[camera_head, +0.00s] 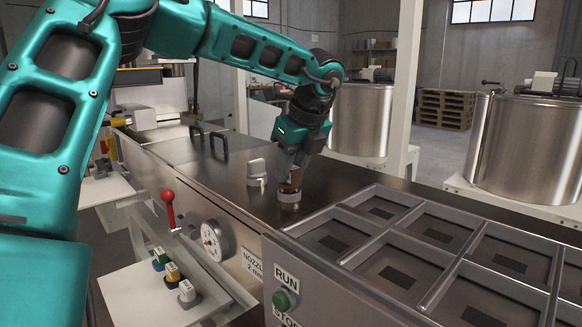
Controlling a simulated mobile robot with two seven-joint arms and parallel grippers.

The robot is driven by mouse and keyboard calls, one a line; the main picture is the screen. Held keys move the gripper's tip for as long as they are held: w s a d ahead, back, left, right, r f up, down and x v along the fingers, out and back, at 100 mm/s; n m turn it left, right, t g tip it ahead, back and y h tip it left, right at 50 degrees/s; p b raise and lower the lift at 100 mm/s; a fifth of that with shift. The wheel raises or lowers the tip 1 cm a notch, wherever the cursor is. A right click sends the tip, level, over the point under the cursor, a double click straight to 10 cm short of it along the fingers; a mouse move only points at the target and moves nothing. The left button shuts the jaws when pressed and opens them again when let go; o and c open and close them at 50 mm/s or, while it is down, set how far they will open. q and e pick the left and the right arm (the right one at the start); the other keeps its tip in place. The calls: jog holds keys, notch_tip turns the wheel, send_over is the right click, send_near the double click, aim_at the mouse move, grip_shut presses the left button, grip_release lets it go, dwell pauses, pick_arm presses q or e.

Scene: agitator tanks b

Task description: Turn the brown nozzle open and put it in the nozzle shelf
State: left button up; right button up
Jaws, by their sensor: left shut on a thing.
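My left gripper (291,172) points down over the dark machine top and is shut on the brown nozzle (290,186). Only a small brown part of the nozzle shows between the fingers. It is at a round metal fitting (290,199) on the machine top; I cannot tell whether it is seated or how far it is turned. A pale shelf (145,303) at the lower left, probably the nozzle shelf, holds several small pieces with blue, yellow and pale tops. My right gripper is not in view.
A red-balled lever (168,198) and a dial (212,240) are on the machine's front. A compartmented metal tray (470,262) fills the right foreground. Black handles (219,146) stand farther back.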

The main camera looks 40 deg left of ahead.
pick_arm(q)
grip_shut()
jog(key=shift+r, duration=0.1)
jog(key=shift+r+p, duration=0.9)
jog(key=shift+r, duration=0.65)
